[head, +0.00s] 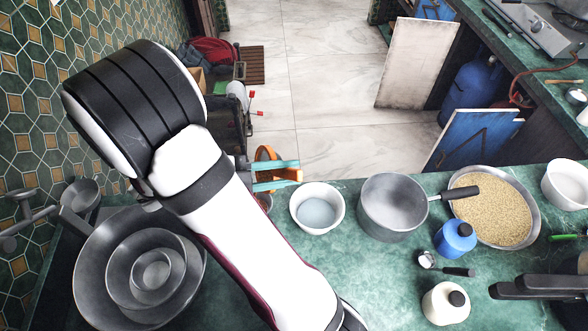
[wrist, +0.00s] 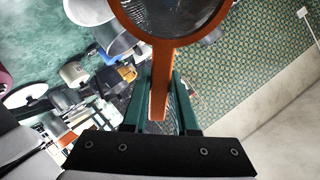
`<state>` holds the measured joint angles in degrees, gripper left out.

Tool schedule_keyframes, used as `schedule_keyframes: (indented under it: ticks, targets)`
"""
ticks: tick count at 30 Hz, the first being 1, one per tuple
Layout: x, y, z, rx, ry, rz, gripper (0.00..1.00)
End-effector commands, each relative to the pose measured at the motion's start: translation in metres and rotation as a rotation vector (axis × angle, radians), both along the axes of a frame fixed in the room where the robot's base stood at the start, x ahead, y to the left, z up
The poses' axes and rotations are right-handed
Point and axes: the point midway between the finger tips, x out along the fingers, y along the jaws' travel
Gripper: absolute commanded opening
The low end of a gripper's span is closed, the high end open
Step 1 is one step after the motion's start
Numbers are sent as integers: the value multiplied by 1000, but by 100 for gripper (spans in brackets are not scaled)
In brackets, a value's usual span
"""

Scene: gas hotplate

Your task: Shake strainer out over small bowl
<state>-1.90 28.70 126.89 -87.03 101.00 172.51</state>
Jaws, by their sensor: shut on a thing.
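My gripper (head: 275,175) is shut on the orange handle of the strainer (head: 265,154). In the head view the strainer's rim looks narrow, as if strongly tilted, and my arm partly hides it. In the wrist view the handle (wrist: 160,85) lies between the teal fingers of my gripper (wrist: 160,78), and the round dark mesh (wrist: 170,12) is cut off by the top edge. I cannot tell whether anything is in the mesh. A small white bowl (head: 332,220) with a pale bluish inside stands on the counter, right of and below my gripper in the picture.
A grey saucepan (head: 392,222) stands right of the small bowl. Beyond it are a wide pan of grain (head: 530,232), a blue bottle (head: 455,238), a cream bottle (head: 446,304) and another white bowl (head: 567,185). Nested metal bowls (head: 90,255) stand at left.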

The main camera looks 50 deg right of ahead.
Motion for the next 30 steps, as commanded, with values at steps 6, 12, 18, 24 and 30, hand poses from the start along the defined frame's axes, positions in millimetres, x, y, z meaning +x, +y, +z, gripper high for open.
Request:
schedule_keyframes:
  ticks: [6,12,18,24,30]
  targets:
    - [7,14,2,-121,62,3,0]
    - [13,26,5,-233,122,3,0]
    - [20,38,6,-345,180,2,0]
    - [26,50,4,-455,237,2,0]
    - [33,62,2,-568,297,3,0]
